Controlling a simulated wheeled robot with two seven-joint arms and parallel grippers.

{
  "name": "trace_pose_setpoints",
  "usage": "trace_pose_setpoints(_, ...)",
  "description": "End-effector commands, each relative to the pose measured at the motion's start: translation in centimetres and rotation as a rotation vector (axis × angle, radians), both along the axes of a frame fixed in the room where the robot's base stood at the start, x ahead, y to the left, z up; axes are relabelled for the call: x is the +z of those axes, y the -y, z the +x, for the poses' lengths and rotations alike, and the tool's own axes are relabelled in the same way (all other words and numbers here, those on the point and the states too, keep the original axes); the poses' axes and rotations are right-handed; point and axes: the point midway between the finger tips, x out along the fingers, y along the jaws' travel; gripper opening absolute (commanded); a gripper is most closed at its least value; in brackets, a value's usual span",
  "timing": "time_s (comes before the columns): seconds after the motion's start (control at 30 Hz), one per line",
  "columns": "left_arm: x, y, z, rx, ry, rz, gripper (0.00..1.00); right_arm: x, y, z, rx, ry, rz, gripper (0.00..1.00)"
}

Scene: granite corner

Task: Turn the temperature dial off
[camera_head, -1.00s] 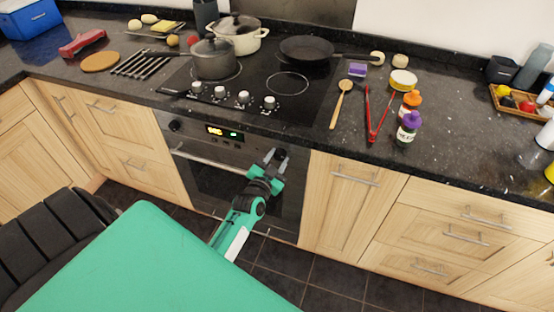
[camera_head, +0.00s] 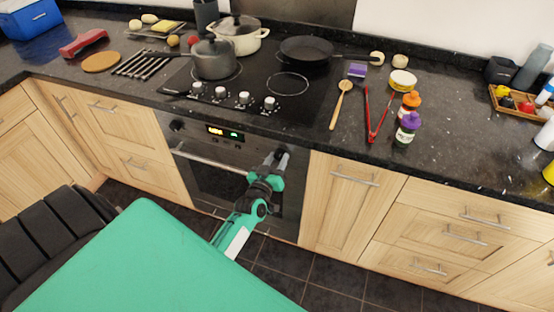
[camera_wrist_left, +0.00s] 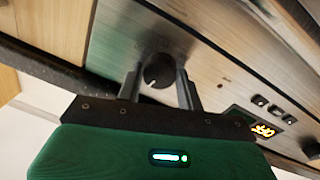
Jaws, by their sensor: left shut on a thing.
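A dark round dial (camera_wrist_left: 158,70) with a pale pointer mark sits on the oven's steel front panel in the left wrist view. My left gripper (camera_wrist_left: 157,82) is shut on it, one finger on each side. In the head view my left gripper (camera_head: 279,157) is at the right end of the oven panel and mostly hides that dial. Another dark dial (camera_head: 175,126) is at the panel's left end. The lit display (camera_head: 225,133) is between them and also shows in the left wrist view (camera_wrist_left: 262,130). My right gripper is out of view.
The oven door handle (camera_head: 205,164) runs below the panel. Above, the hob has several small knobs (camera_head: 244,97), a grey pot (camera_head: 214,61), a cream pot (camera_head: 236,38) and a black pan (camera_head: 306,50). The floor (camera_head: 300,270) in front is clear.

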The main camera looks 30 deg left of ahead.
Motion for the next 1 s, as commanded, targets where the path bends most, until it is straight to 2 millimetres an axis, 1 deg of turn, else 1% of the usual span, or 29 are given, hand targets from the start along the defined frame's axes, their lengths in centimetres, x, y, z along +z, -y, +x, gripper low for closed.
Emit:
trace_pose_setpoints(0.2,0.0,0.0,0.0,0.0,0.034,-0.144,0.14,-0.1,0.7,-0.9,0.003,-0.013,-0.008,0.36)
trace_pose_setpoints(0.4,-0.1,0.0,0.0,0.0,0.056,-0.231,0.14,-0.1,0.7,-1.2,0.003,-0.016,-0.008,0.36)
trace_pose_setpoints(0.57,-0.1,0.0,0.0,0.001,0.065,-0.267,0.14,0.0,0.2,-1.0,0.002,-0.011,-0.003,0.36)
trace_pose_setpoints(0.8,-0.1,0.0,0.0,0.0,0.069,-0.285,0.14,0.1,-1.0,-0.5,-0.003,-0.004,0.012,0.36)
trace_pose_setpoints(1.0,-0.1,0.0,0.0,0.0,0.069,-0.285,0.14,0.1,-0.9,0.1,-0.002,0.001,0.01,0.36)
